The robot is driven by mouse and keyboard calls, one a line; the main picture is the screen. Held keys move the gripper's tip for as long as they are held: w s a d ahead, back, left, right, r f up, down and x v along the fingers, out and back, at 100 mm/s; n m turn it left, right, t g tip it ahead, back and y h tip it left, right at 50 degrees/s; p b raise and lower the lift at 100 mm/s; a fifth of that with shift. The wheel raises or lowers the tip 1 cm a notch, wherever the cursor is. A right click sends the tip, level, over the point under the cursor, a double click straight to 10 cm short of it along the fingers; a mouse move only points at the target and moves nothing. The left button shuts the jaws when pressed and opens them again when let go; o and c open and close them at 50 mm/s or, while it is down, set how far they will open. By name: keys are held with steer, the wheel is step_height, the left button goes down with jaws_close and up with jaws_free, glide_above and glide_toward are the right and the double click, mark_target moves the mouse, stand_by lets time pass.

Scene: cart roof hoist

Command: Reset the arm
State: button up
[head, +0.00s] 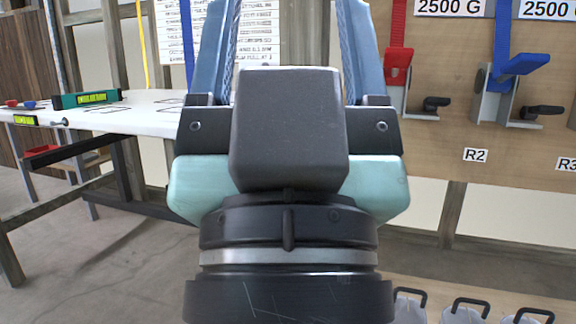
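My gripper (288,30) fills the middle of the head view, pointing up and away from the camera. Its two blue fingers stand wide apart, one on each side of the dark block of the gripper's body. The fingers run out of the top edge, so their very tips are not visible. Nothing shows held between the visible parts of the fingers. The gripper hides part of the wall and bench behind it.
A white-topped table (130,117) at left holds a green level (88,99). A wooden board (470,185) at right carries a red strap buckle (397,70) and a blue one (512,70). Grey weights with black handles (465,312) stand low at right. Floor at lower left is clear.

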step_height(320, 180, up, 38)
steer(key=p, duration=3.6)
steer(key=shift+w+f+p, duration=0.15)
steer(key=shift+p, duration=0.15)
